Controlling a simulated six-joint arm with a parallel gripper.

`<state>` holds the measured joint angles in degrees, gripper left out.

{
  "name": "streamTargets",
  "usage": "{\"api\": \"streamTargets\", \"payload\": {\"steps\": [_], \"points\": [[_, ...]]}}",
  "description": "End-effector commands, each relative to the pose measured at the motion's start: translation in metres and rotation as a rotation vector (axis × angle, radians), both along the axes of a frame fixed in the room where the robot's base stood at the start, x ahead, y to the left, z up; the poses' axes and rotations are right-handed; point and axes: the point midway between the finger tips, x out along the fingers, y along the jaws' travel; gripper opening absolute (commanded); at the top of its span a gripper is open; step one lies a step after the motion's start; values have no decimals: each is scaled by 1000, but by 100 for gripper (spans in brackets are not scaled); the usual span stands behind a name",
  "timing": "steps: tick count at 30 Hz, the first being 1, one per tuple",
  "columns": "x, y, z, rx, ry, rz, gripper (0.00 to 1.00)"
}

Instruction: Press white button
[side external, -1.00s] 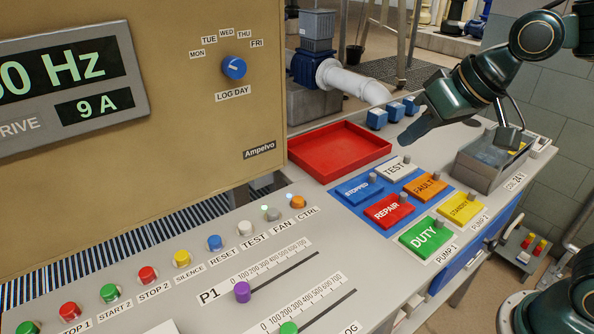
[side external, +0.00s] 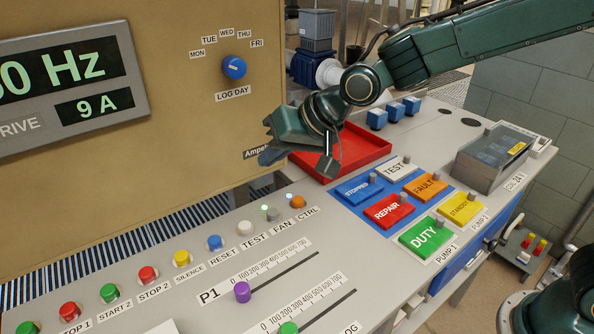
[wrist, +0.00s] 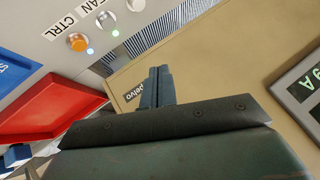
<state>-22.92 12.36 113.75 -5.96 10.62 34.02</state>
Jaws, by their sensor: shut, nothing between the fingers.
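The white button (side external: 245,228) stands on the sloped console in the row of round buttons, above a TEST label, between the blue button (side external: 214,242) and the grey FAN button (side external: 273,214). In the wrist view, a pale button (wrist: 136,4) cut by the top edge seems to be it. My gripper (side external: 272,156) is shut and empty, raised beside the tan cabinet, up and right of the white button and apart from it. In the wrist view the closed fingers (wrist: 157,80) point toward the cabinet and striped floor.
The orange CTRL button (side external: 298,202) ends the row. A red tray (side external: 358,160) lies behind my gripper, partly hidden. The tan cabinet (side external: 190,150) rises close by on the left. Labelled coloured tiles, such as DUTY (side external: 424,237), sit to the right. Slider P1 (side external: 242,291) is in front.

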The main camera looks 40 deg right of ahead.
Motion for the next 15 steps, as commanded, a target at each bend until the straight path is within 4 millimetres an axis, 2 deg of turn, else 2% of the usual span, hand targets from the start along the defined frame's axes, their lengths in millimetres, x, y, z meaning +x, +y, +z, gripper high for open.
{"api": "streamTargets", "payload": {"steps": [3,6,10,15], "points": [[10,21,-13,33,4,2,0],[16,34,-21,55,6,2,0],[20,45,-27,75,6,2,0],[22,49,-29,84,6,2,0]]}}
